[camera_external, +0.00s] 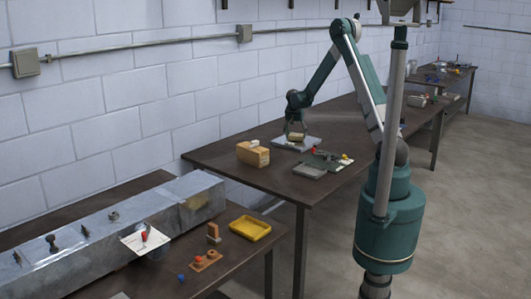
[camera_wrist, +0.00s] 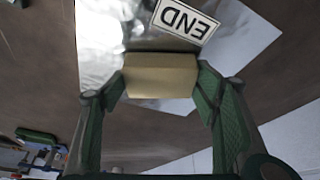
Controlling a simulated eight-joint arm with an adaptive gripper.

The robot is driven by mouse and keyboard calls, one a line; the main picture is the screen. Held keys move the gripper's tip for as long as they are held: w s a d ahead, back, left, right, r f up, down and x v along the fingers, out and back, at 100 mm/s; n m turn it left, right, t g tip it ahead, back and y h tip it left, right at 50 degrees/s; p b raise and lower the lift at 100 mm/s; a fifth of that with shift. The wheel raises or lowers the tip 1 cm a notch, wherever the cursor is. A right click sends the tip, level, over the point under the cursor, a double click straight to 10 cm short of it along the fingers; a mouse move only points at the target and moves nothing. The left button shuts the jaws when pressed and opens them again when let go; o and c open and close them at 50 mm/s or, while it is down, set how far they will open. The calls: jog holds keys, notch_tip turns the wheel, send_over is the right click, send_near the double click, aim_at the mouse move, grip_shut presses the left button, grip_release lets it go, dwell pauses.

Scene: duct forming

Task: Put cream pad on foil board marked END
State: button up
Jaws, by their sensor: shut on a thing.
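The cream pad (camera_wrist: 160,77) is a pale block between the fingers of my gripper (camera_wrist: 160,82) in the wrist view. My gripper is shut on it. The foil board (camera_wrist: 100,38) is a shiny silver sheet behind the pad, with a white END label (camera_wrist: 184,19) that appears upside down just above the pad. In the external view my gripper (camera_external: 296,134) is low over the foil board (camera_external: 285,145) on the brown table, with the pad (camera_external: 296,138) under it. I cannot tell whether the pad touches the board.
A tan block (camera_external: 253,154) stands left of the board. A grey tray (camera_external: 310,171) and a dark green board (camera_external: 328,160) with small coloured pieces lie in front. A yellow tray (camera_external: 250,228) is on the nearer, lower table. Bare tabletop lies left of the tan block.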

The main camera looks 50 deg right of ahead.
jog(key=shift+f, duration=0.15)
jog(key=o, duration=0.9)
jog(key=shift+r, duration=0.2)
jog(key=v, duration=1.2)
jog(key=shift+p, duration=0.3)
jog(key=shift+a, duration=0.15)
